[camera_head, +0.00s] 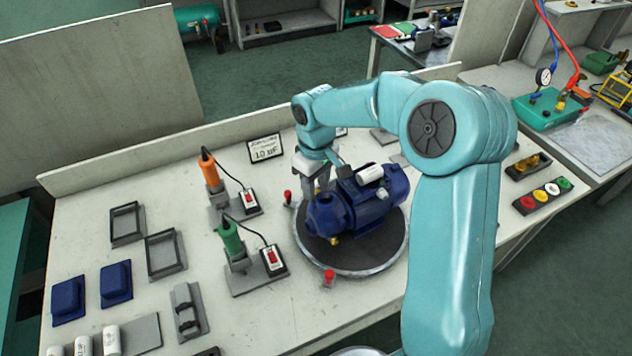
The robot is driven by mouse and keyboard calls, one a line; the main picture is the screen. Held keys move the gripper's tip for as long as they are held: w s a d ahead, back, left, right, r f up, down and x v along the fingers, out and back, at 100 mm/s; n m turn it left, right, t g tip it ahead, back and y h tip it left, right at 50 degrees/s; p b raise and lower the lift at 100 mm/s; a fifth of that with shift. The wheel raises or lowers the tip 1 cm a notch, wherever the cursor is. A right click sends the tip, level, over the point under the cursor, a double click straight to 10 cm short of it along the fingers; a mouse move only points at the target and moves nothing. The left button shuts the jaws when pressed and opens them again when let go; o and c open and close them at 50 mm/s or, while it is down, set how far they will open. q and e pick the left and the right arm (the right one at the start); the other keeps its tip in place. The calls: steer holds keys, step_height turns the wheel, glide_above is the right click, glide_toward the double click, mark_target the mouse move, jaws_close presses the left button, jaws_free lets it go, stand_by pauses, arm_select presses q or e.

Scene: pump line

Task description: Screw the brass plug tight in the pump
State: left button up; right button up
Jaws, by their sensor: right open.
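The blue pump (376,207) lies on a round dark turntable (377,258) with a metal rim, in the middle of the bench. Its rounded head points left and its motor end points right. A small brass-coloured piece (335,240) shows low on the front of the pump head. I cannot tell whether it is the brass plug. My right gripper (318,192) is open and points down at the top of the pump head. Its fingertips are small in view, and whatever is between them is hard to make out. My left gripper is out of view.
Orange (209,168) and green (231,238) tools stand in holders left of the turntable. Red knobs (328,278) sit by its rim. Blue covers (116,284) and dark frames (165,253) lie farther left. The bench front is clear near the turntable.

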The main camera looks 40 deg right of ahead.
steer(key=shift+r+n+p, duration=0.15)
steer(key=shift+n+p, duration=0.25)
steer(key=shift+n, duration=1.4)
steer(key=shift+s, duration=0.15)
jaws_close()
steer(key=shift+f+m, duration=0.2)
steer(key=shift+m, duration=0.3)
jaws_free()
steer(key=shift+s, duration=0.1)
